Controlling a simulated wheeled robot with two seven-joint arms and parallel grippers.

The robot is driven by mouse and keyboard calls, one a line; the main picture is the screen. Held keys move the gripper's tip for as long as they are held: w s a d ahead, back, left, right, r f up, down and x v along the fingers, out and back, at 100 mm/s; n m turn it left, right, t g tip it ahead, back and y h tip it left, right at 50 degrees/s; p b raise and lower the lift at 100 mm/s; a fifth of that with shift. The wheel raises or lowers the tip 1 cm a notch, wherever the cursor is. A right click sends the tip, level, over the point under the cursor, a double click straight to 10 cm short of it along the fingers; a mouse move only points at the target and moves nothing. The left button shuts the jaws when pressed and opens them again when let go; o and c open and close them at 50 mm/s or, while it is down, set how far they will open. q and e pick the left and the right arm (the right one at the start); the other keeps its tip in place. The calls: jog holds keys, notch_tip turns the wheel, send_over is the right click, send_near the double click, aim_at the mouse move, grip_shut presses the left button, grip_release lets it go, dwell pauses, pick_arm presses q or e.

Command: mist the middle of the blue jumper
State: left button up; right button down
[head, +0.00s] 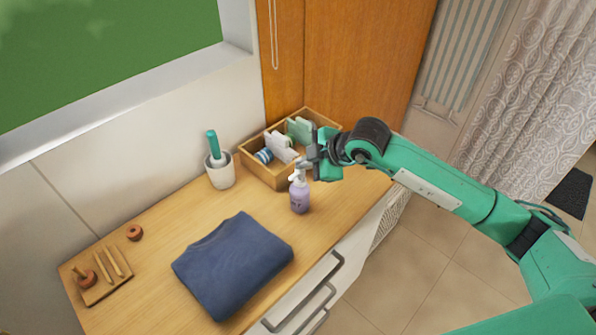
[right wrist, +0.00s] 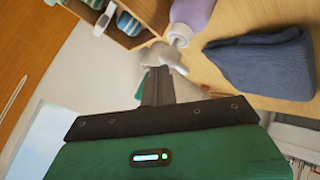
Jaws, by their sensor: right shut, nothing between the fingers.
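The blue jumper (head: 235,262) lies folded flat on the wooden top, and it also shows at the right of the right wrist view (right wrist: 268,62). A lavender spray bottle (head: 300,198) with a white spray head stands upright behind and right of the jumper. In the right wrist view the bottle (right wrist: 192,14) is beyond my fingertips. My right gripper (head: 310,160) is shut and empty, right at the spray head; its fingers (right wrist: 158,82) overlap the head in view, and I cannot tell if they touch it. My left gripper is not in view.
A wooden divided box (head: 262,172) with several items stands behind the bottle. A white cup (head: 221,176) with a green-handled brush is left of it. A small wooden tray (head: 104,288) and a wooden ring (head: 134,233) are at the left. Bare wood surrounds the jumper.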

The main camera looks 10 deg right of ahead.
aim_at(304, 172)
jog(key=shift+f, duration=0.4)
jog(key=shift+r, duration=0.1)
dwell(0.3)
jog(key=shift+r, duration=0.55)
jog(key=shift+r+p, duration=2.1)
jog(key=shift+r, duration=0.9)
dwell(0.3)
